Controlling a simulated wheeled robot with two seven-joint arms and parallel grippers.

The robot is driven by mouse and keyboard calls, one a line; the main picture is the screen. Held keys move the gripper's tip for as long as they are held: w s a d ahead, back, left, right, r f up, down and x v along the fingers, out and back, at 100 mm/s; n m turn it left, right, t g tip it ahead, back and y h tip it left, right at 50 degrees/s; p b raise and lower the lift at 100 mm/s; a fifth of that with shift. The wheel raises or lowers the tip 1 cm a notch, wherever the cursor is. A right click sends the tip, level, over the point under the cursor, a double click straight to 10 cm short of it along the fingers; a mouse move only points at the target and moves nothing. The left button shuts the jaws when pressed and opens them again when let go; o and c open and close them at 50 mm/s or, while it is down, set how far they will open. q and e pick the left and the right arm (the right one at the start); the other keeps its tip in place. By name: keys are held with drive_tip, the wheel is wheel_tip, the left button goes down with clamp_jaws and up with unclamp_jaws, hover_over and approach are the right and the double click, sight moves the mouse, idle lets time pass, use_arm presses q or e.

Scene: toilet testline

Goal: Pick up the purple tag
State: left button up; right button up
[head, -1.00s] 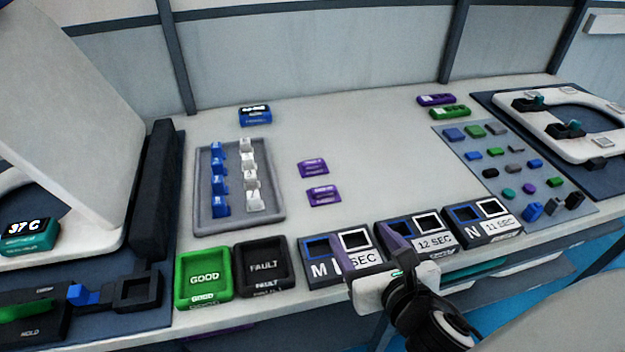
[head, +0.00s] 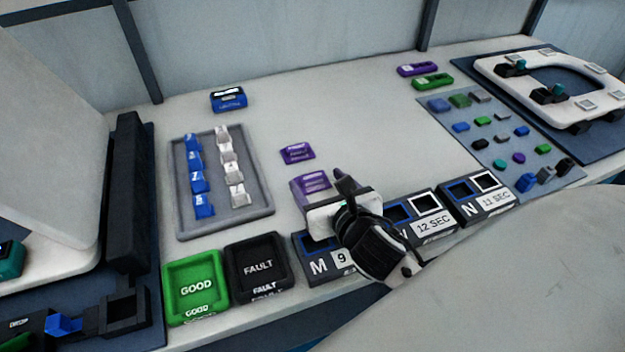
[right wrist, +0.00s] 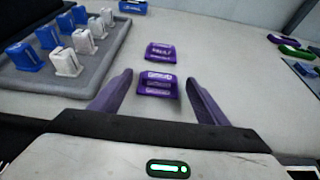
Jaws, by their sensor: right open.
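Two small purple tags lie one behind the other on the white table. The far purple tag (head: 297,153), its label reading like "FAULT", also shows in the right wrist view (right wrist: 161,53). The near purple tag (right wrist: 158,84) lies between the fingers of my right gripper (head: 326,188) in the right wrist view; its label is too blurred to read. In the head view the gripper partly covers this near tag. The right gripper is open and empty, with its purple fingers on either side of the near tag. My left gripper is not in view.
A grey tray (head: 263,200) with blue and white pieces is on the left. Green GOOD (head: 193,287) and black FAULT (head: 257,268) bins stand in front, beside the M, 12 SEC and N boxes. Purple (head: 418,69) and green (head: 432,82) pieces lie at the back right.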

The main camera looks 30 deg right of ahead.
drive_tip(key=shift+x, duration=1.1)
drive_tip(key=shift+s, duration=0.1)
drive_tip(key=shift+c, duration=0.2)
drive_tip(key=c, duration=1.1)
drive_tip(key=shift+r, duration=0.15)
